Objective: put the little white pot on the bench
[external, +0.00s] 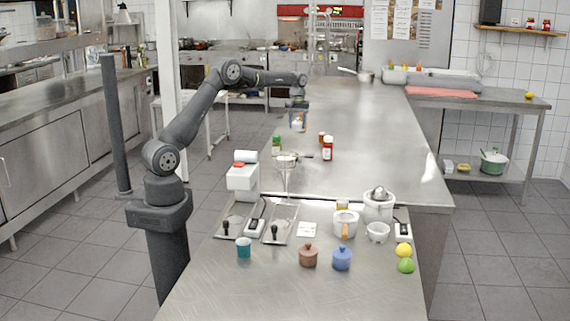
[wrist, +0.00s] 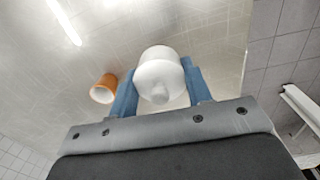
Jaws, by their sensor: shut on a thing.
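My gripper (external: 298,118) hangs over the left side of the long steel bench (external: 370,130), at the far end of my reach. In the wrist view its blue fingers (wrist: 160,92) are shut on the little white pot (wrist: 160,70), one on each side. The pot has a small knob facing the camera. In the external view the pot is a small pale patch between the fingers. I cannot tell from these views whether its base touches the bench.
An orange cup-like thing (wrist: 104,88) is beside the left finger, apart from the pot. A green-lidded jar (external: 277,145) and a red bottle (external: 328,149) stand nearer the camera. The bench right of my gripper is clear.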

